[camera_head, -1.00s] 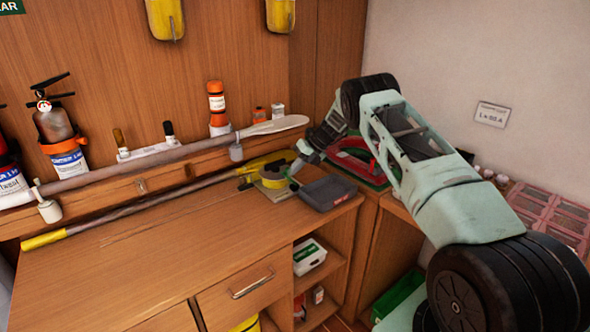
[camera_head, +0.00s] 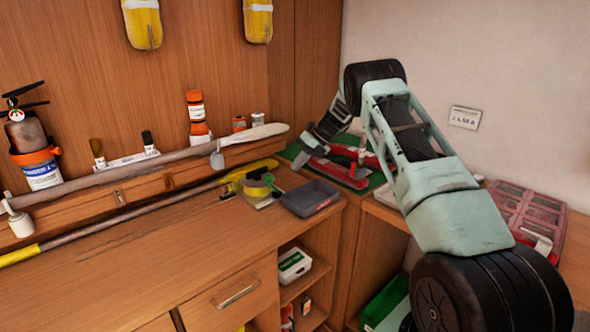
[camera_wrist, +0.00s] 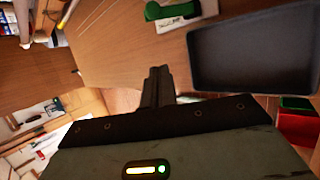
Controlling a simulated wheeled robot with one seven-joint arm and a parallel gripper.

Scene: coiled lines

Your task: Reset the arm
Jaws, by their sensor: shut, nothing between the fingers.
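My arm is mine, pale green and black, and it arches over the right side of the head view. My gripper (camera_head: 301,160) is small there, above the back right corner of the wooden bench (camera_head: 150,270). In the wrist view my gripper (camera_wrist: 158,72) has its dark fingers together, with nothing between them. Beyond the fingers are bare wood and a dark grey tray (camera_wrist: 255,48) to the right. The tray also shows in the head view (camera_head: 310,198), just below the gripper and apart from it.
A yellow tape roll (camera_head: 257,187) lies beside the tray. Long poles lie along the bench's back. A red tool (camera_head: 340,172) sits on a green surface behind the arm. A pink compartment box (camera_head: 525,215) stands at right. The bench's front is clear.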

